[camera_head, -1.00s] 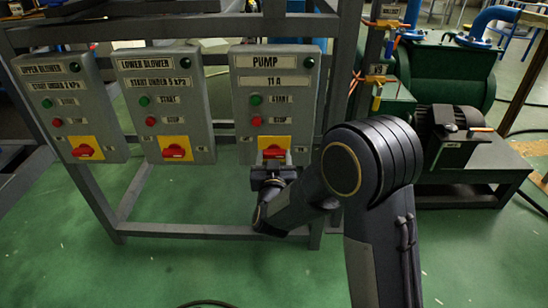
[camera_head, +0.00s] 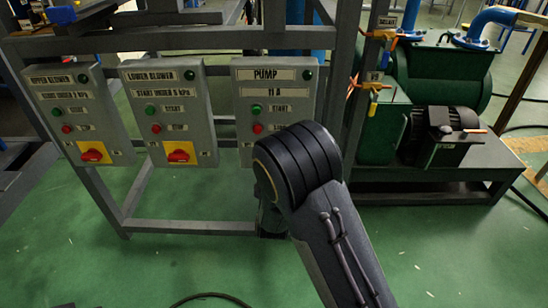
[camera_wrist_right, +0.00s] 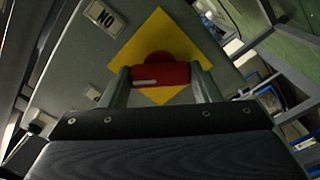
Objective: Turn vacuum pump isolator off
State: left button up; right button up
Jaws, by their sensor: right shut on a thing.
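The pump box (camera_head: 272,90) is a grey box labelled PUMP, with a green and a red button, right of the two blower boxes. Its isolator is hidden behind my right arm in the head view. In the right wrist view the red isolator knob (camera_wrist_right: 160,74) sits on a yellow plate (camera_wrist_right: 158,28). My right gripper (camera_wrist_right: 162,85) is shut on the knob, one finger at each end. The knob's bar lies across the view, slanted to the plate's edges. My left gripper is not in view.
The upper blower box (camera_head: 78,115) and lower blower box (camera_head: 168,112) hang left on the grey frame, each with a red knob on yellow. A green pump machine (camera_head: 450,80) stands at the right.

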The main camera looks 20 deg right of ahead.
jog(key=shift+n+p, duration=1.9)
jog(key=shift+n, duration=2.2)
jog(key=o, duration=1)
jog(key=p+v, duration=0.1)
jog(key=v, duration=0.7)
jog(key=shift+w+d, duration=0.1)
